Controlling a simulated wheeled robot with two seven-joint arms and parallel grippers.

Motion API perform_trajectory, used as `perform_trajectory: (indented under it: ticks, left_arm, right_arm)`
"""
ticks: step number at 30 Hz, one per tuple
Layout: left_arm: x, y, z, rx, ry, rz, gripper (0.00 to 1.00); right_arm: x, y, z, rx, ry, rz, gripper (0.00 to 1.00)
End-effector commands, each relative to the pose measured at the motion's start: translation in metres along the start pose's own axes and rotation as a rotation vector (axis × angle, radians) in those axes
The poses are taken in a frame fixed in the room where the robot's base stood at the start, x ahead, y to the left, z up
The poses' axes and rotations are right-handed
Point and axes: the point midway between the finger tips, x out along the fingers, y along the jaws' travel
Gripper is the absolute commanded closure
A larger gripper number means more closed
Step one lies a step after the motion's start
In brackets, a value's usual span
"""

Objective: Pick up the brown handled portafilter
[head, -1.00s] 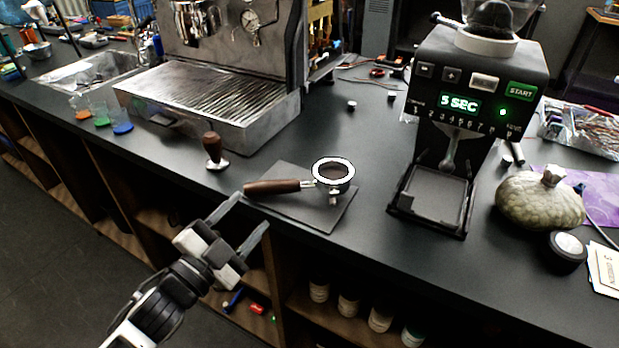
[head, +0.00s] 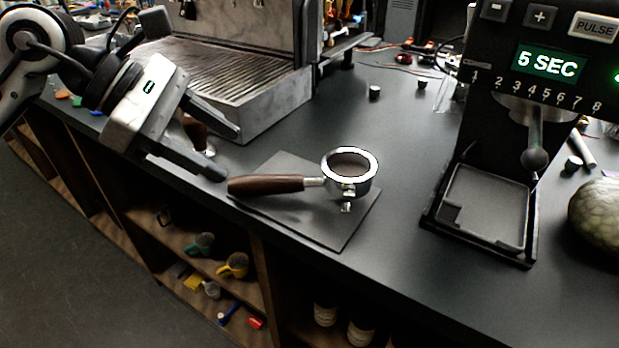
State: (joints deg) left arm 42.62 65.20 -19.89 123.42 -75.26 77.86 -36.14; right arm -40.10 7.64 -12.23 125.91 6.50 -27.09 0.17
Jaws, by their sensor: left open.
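The portafilter (head: 352,172) lies on a dark square mat (head: 345,225) near the counter's front edge. Its brown handle (head: 266,184) points left, and its round metal basket holds dark brown contents. My left gripper (head: 231,156) is open and empty, just left of and above the handle's end. Its two fingers point right, one higher and one lower, with the handle not between them. My right gripper is not in view.
A tamper (head: 196,134) stands behind my left fingers, partly hidden. The espresso machine (head: 270,95) is behind, and the grinder (head: 500,190) stands to the right. Counter between mat and grinder is clear. Open shelves (head: 215,255) with cups are below the front edge.

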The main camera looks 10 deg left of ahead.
Motion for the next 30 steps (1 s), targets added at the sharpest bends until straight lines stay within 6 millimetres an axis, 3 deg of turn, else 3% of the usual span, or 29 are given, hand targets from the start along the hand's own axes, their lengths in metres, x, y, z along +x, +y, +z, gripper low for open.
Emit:
perform_trajectory:
  ticks: [6,14,21,30]
  left_arm:
    - [0.040,0.000,0.001,-0.001,-0.005,-0.003,0.47]
    - [0.059,0.002,0.001,-0.004,-0.004,-0.002,0.47]
    - [0.094,0.008,-0.001,-0.004,-0.005,-0.003,0.47]
    - [0.104,0.008,-0.002,-0.003,-0.003,0.000,0.47]
  right_arm:
    - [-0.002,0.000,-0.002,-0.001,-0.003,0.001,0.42]
    - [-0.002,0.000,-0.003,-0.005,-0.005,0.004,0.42]
    - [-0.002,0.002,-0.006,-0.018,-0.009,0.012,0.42]
    - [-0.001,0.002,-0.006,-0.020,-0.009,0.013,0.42]
